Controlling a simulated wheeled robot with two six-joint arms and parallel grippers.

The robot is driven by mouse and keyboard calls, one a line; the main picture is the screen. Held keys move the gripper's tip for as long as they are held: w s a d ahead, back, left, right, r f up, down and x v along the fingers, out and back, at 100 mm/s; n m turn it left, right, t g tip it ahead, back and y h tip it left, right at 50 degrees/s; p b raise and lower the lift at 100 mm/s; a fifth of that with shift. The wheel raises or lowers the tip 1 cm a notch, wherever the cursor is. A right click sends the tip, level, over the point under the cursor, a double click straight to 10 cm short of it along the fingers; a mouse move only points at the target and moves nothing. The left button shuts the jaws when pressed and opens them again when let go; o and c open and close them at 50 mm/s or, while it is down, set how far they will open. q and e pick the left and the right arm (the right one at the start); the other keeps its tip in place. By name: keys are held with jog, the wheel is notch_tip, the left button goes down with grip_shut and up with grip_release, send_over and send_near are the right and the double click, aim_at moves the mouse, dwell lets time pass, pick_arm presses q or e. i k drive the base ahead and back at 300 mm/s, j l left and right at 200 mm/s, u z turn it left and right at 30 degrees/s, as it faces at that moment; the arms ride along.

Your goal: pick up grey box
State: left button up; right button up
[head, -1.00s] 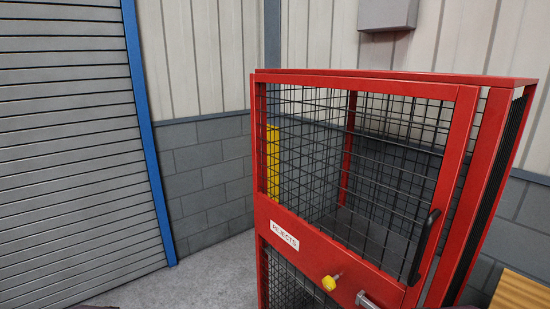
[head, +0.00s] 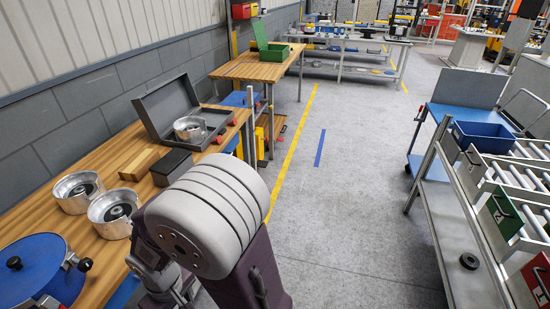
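A dark grey box (head: 172,167) with a closed top sits on the wooden workbench at the left in the head view. Behind it on the same bench lies a larger grey case (head: 162,108) with its lid raised, holding a round metal part (head: 189,128). I cannot tell which of these is the grey box meant. One of my arms, apparently the left, rises in front of the bench and hides part of it. Metal parts show at this arm's lower left, but no fingertips can be made out. My other gripper is not in view.
The wooden workbench (head: 117,153) also bears two metal housings (head: 77,192), wooden blocks (head: 139,165) and a blue round container (head: 42,271). A second bench with a green box (head: 274,54) stands beyond. Roller racks with a blue bin (head: 482,137) stand right. The middle floor is clear.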

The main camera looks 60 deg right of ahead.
aim_at(173, 165)
jog(key=z, duration=1.35)
